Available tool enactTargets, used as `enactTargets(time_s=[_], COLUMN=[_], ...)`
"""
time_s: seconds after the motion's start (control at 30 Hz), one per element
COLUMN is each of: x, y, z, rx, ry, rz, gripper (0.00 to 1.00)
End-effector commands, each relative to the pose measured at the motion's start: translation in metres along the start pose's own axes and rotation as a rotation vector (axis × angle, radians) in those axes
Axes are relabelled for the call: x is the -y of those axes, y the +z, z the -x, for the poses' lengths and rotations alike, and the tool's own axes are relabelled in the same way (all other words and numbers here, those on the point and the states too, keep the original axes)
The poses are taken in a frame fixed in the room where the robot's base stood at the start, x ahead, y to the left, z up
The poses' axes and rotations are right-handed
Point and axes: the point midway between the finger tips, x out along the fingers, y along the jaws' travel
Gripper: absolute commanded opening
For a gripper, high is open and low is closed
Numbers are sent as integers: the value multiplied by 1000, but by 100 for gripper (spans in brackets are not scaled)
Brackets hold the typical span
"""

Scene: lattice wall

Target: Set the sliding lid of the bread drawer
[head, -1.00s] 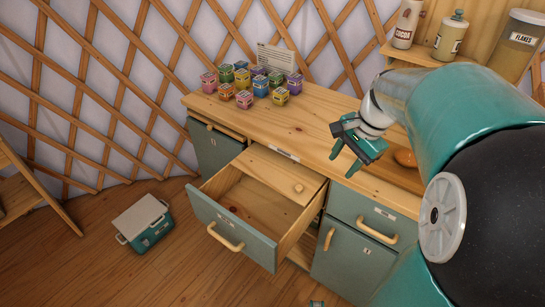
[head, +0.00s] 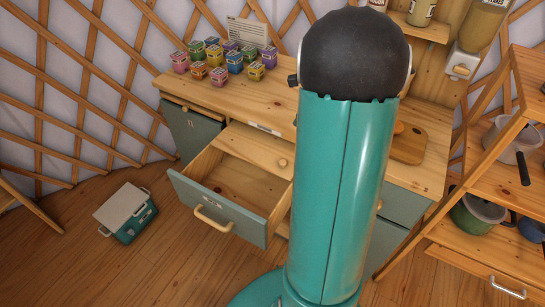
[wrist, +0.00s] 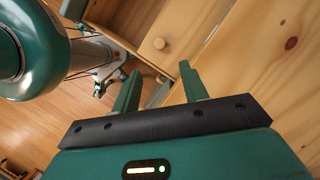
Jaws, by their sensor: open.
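The bread drawer (head: 216,211) is pulled out of the wooden-topped cabinet, its grey-green front and pale handle facing left in the head view. Its sliding lid (head: 250,144) is a pale wooden panel with a round knob (head: 283,162), covering the rear part; the front part is uncovered. In the wrist view, the knob (wrist: 158,43) shows just beyond the fingertips, with the lid (wrist: 180,22) around it.
Several small colored boxes (head: 212,55) and a card stand on the countertop (head: 180,87). A round-ended board (head: 408,147) lies at its right. Shelves with pots (head: 475,212) stand at the far right. A lidded box (head: 127,212) sits on the floor at left, with clear floor around it.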

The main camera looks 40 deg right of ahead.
Motion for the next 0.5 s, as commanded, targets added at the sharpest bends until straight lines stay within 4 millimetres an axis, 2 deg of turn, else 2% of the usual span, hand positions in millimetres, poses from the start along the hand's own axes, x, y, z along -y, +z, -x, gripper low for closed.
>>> enactTargets(time_s=[0.13, 0.23, 0.5], x=[-2, -3, -4], y=[-7, -8, -8], z=[-3, -13, -63], rx=[4, 5, 5], ry=[-1, -1, 0], rz=[-19, -21, -22], gripper=[44, 44, 44])
